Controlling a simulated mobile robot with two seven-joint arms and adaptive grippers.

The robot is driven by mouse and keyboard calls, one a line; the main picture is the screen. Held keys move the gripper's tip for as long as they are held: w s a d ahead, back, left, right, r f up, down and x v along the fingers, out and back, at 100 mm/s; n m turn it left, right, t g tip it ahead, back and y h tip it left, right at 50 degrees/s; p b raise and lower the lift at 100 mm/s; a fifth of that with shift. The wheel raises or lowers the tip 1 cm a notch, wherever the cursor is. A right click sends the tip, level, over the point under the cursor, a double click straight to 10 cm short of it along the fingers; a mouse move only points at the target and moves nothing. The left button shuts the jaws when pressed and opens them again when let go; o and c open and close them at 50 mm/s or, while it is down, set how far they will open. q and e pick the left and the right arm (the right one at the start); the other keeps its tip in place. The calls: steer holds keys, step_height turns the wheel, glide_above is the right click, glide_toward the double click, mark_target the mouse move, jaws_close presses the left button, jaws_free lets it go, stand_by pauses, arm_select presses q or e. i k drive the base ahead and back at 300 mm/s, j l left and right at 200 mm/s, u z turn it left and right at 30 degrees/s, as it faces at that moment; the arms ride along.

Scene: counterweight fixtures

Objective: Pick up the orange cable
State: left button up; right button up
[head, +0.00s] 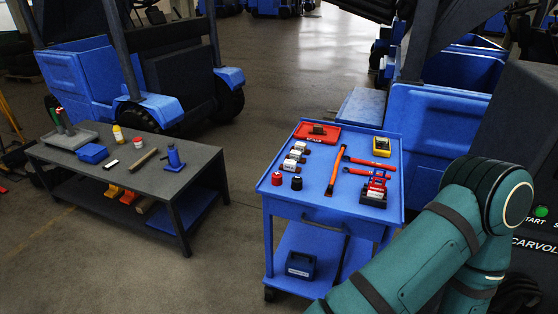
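I cannot make out an orange cable for certain. A teal arm of mine fills the lower right. Neither gripper is in view.
The cart top also holds a red tray (303,131), a yellow meter (381,146), red wrenches (372,162) and small red and white containers. Blue forklifts stand behind. Floor between table and cart is clear.

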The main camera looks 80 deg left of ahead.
mark_target(329, 193)
steer(key=u, duration=2.15)
steer(key=i+j+u, duration=0.1)
steer(key=j, duration=0.25)
steer(key=i+j, duration=0.2)
steer(key=j+u, duration=0.05)
steer(key=j, duration=0.05)
